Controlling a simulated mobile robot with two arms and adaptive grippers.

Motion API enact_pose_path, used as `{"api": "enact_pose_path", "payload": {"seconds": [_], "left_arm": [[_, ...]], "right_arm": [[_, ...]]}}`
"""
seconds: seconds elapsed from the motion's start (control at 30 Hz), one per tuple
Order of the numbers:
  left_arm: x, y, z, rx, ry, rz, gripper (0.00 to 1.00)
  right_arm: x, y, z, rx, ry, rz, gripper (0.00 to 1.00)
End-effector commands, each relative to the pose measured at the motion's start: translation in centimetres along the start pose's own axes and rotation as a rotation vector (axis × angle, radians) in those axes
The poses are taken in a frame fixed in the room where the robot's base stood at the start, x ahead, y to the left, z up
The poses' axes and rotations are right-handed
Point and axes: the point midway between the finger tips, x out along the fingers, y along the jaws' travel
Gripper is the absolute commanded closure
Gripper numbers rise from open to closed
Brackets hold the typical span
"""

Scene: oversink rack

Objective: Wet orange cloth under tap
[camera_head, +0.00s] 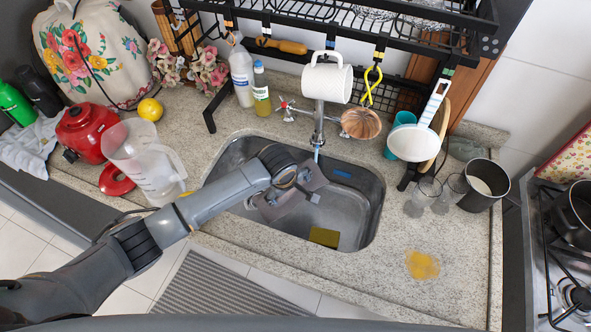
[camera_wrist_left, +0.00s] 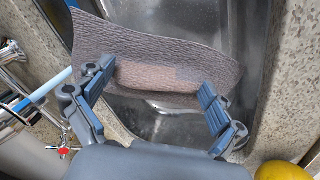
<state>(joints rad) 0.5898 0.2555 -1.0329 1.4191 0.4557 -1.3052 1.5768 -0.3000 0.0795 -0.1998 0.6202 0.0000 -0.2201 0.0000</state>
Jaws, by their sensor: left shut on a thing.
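My left gripper (camera_head: 296,184) is over the sink basin (camera_head: 366,205), shut on a greyish-brown cloth (camera_head: 290,203); no clearly orange cloth shows. In the left wrist view, the gripper (camera_wrist_left: 155,78) has its fingers on either side of a bunched part of the cloth (camera_wrist_left: 150,45), which spreads out flat beyond them. The tap (camera_head: 319,125) stands at the sink's back edge. A pale blue water stream (camera_head: 316,155) falls from it and also shows in the left wrist view (camera_wrist_left: 50,86), reaching close to one finger. Whether it touches the cloth is hidden. My right gripper is out of view.
A yellow sponge (camera_head: 323,237) lies in the basin. A clear jug (camera_head: 147,163) stands left of the sink; glasses (camera_head: 424,194) and a dark pot (camera_head: 484,187) stand right. A yellow stain (camera_head: 422,264) marks the counter. A black rack (camera_head: 350,20) with hanging utensils overhangs the back.

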Motion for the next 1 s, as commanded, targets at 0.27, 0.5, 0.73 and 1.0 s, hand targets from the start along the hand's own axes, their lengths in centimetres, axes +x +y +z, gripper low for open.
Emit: {"api": "enact_pose_path", "payload": {"seconds": [0.27, 0.5, 0.73, 1.0], "left_arm": [[-1.5, 0.1, 0.0, 0.001, 0.000, 0.001, 0.32], [-3.4, -0.1, 0.1, 0.000, -0.001, 0.001, 0.32], [-5.5, -0.3, 0.2, 0.000, 0.000, 0.001, 0.32], [-8.0, -0.4, 0.3, -0.001, 0.000, 0.002, 0.32]], "right_arm": [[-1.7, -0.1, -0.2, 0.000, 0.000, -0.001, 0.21], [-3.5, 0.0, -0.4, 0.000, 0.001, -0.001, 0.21], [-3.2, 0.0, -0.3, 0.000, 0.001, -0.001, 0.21], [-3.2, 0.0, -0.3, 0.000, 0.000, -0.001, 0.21]]}}
